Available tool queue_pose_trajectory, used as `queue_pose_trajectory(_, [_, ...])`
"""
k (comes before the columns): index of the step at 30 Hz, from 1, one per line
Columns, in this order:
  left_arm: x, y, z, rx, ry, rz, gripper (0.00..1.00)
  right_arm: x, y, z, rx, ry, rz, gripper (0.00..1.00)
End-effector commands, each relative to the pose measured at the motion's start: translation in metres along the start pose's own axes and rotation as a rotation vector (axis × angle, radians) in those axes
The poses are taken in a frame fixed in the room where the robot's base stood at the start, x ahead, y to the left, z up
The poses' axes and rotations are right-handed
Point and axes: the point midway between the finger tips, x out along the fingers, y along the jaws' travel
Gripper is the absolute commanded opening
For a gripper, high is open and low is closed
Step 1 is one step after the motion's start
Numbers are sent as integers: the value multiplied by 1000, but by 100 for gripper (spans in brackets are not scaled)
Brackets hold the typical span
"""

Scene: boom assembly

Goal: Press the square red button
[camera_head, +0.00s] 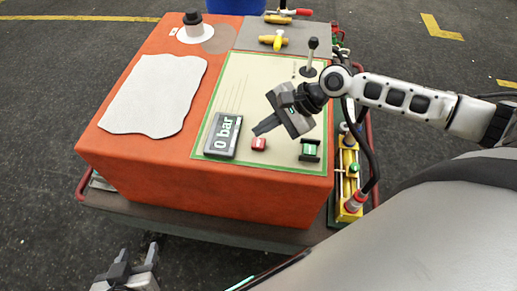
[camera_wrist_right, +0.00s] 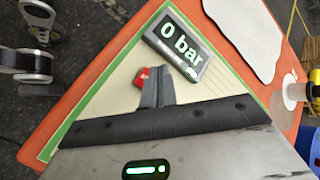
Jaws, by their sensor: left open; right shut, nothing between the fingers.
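The square red button (camera_head: 258,143) sits on the pale, green-edged panel (camera_head: 235,100), just right of the display (camera_head: 222,135) reading "0 bar". My right gripper (camera_head: 262,129) is shut and empty, its fingertips just above and behind the button in the head view. In the right wrist view the red button (camera_wrist_right: 139,78) shows beside the shut fingertips (camera_wrist_right: 157,75), which partly cover it. I cannot tell whether they touch. My left gripper (camera_head: 137,262) is open and empty at the bottom left, in front of the orange box and away from the button.
A green button (camera_head: 309,149) in a dark frame is right of the red one. A black-knobbed lever (camera_head: 310,58) stands behind my right gripper. The orange box (camera_head: 200,182) also bears a white sheet (camera_head: 152,92), a black-and-white knob (camera_head: 194,27) and a yellow-handled valve (camera_head: 278,40).

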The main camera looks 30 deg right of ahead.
Motion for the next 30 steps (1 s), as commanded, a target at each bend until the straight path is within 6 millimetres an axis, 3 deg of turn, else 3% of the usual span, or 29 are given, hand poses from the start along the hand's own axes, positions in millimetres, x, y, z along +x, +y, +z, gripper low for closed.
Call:
queue_pose_trajectory(8, [1,0,0,1,4,3,50,11,8,-8,-1,0,-1,0])
queue_pose_trajectory(30, [1,0,0,2,4,2,50,11,8,-8,-2,0,-1,0])
